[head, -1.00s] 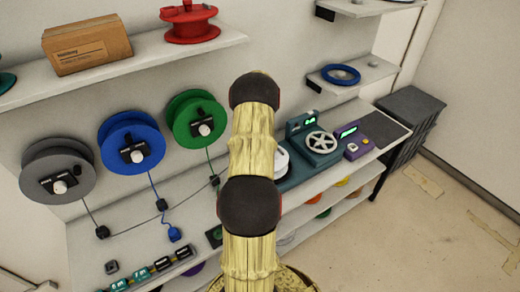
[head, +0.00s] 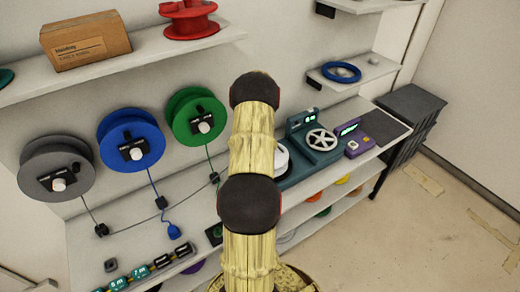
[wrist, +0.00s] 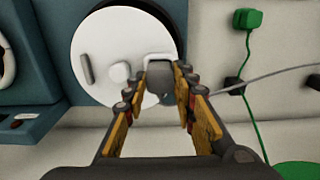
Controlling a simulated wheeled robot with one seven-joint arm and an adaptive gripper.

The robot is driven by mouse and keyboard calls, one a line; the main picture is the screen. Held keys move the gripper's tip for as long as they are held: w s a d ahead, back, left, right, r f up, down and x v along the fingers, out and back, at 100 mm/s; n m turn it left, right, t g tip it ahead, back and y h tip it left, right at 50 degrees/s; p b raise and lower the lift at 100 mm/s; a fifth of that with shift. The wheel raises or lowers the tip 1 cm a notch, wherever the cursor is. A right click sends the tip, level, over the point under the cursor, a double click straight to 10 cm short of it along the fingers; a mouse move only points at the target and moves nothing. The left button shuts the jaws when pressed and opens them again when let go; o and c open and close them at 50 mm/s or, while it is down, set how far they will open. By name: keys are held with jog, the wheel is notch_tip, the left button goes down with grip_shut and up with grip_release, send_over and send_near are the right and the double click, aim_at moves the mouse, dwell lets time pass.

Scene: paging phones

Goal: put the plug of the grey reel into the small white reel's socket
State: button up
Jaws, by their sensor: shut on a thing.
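The grey reel (head: 38,174) hangs on the wall at the left in the head view, its thin cable running right along the counter. My gripper (wrist: 163,92) is shut on the dark grey plug (wrist: 160,82) in the wrist view, with a grey cable coming in from the right. The small white reel (wrist: 104,36) lies just beyond the fingertips. The plug overlaps a white block (wrist: 155,57), apparently the socket, at the reel's lower right; I cannot tell whether it is inside. In the head view the white reel (head: 284,160) is mostly hidden behind my arm, and the gripper is hidden.
Blue (head: 110,135) and green (head: 180,112) reels hang beside the grey one. A green plug (wrist: 247,19) with its cable is at the right in the wrist view. A teal device (head: 307,145) with a handwheel stands right of the white reel.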

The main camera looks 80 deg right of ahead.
jog(key=shift+f, duration=0.4)
dwell(0.5)
jog(key=o, duration=1)
jog(key=shift+o, duration=1.3)
jog(key=shift+o, duration=0.9)
jog(key=shift+r, duration=0.15)
jog(key=shift+r+p, duration=1.9)
jog(key=shift+r, duration=2.5)
